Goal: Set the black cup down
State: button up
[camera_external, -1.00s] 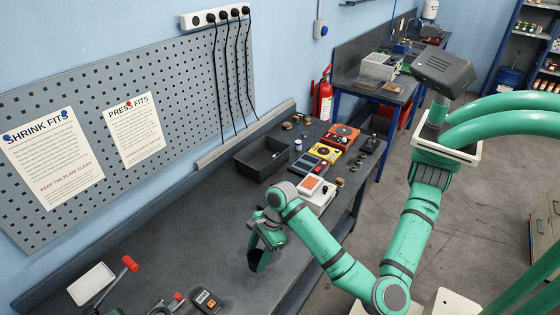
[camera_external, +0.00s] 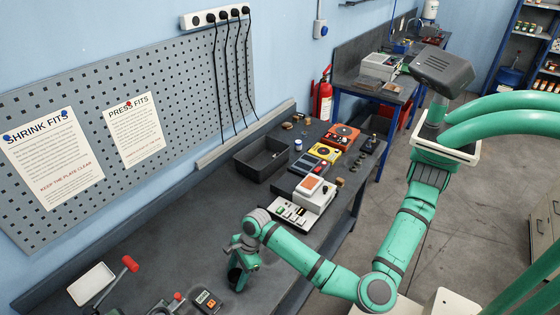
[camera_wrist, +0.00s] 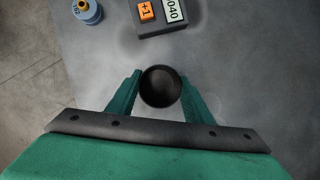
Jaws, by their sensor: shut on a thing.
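The black cup (camera_wrist: 160,86) is between the two fingers of my gripper (camera_wrist: 157,92) in the wrist view, its round dark mouth facing the camera. In the external view my gripper (camera_external: 238,280) points down over the dark bench (camera_external: 165,245), with the cup (camera_external: 236,277) partly hidden by the fingers. The gripper is shut on the cup. The cup is close to the bench top; I cannot tell whether its base touches it.
A small device with an orange button (camera_external: 207,301) lies just left of the gripper; it also shows in the wrist view (camera_wrist: 158,14). A black tray (camera_external: 262,158) and several instruments are farther back.

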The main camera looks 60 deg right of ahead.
jog(key=shift+d, duration=0.1)
jog(key=o, duration=0.6)
jog(key=shift+f, duration=0.15)
jog(key=o, duration=0.4)
jog(key=shift+s, duration=0.15)
jog(key=shift+r, duration=0.45)
jog(key=v, duration=1.1)
jog(key=shift+d+r, duration=0.2)
jog(key=shift+d, duration=0.1)
jog(key=shift+a, duration=0.1)
